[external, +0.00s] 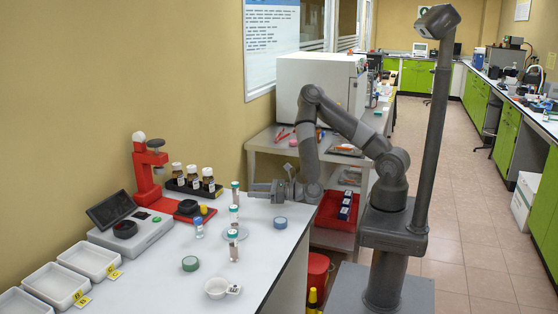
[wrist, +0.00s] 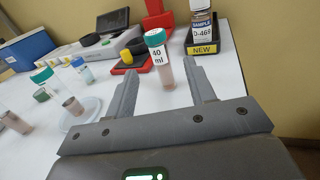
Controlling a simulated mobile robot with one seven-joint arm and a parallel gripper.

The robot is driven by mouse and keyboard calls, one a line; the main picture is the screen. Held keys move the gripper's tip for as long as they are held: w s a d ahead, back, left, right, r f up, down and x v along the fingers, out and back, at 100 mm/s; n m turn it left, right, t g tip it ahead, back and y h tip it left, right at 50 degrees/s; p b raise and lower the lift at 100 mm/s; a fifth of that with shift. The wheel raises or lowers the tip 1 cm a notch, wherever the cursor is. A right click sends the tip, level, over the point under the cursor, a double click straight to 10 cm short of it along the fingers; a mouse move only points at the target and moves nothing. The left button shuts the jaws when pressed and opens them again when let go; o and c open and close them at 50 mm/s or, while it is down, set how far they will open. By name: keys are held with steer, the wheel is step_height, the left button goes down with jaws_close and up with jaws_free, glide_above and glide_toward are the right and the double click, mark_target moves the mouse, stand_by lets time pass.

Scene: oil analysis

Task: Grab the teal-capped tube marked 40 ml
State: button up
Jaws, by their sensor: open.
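The teal-capped tube (wrist: 166,72) stands upright in the wrist view, its white label reading 40 ml. In the external view it appears to be the tube (external: 235,194) closest to my fingertips. My gripper (wrist: 161,66) is open and empty, low over the table. The tube shows in the gap between the two fingers, at or just beyond their tips; the exact depth is hard to tell. In the external view my gripper (external: 254,190) points left toward that tube.
Two similar tubes (external: 233,214) (external: 233,247) stand nearer the front, one on a round dish. A blue-capped tube (external: 198,229) stands left. A sample-bottle rack (wrist: 202,47), a red stand (external: 148,172) and a device (external: 133,232) lie behind.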

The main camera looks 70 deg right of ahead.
mark_target(236, 195)
steer(key=x, duration=0.4)
steer(key=shift+w+a, duration=0.1)
steer(key=shift+w, duration=0.2)
steer(key=shift+r+x, duration=0.2)
steer(key=shift+x, duration=1.15)
steer(key=shift+r+x, duration=0.15)
steer(key=shift+x, duration=1.2)
steer(key=shift+a, duration=0.1)
steer(key=shift+c, duration=0.4)
steer(key=shift+s, duration=0.1)
steer(key=c, duration=0.9)
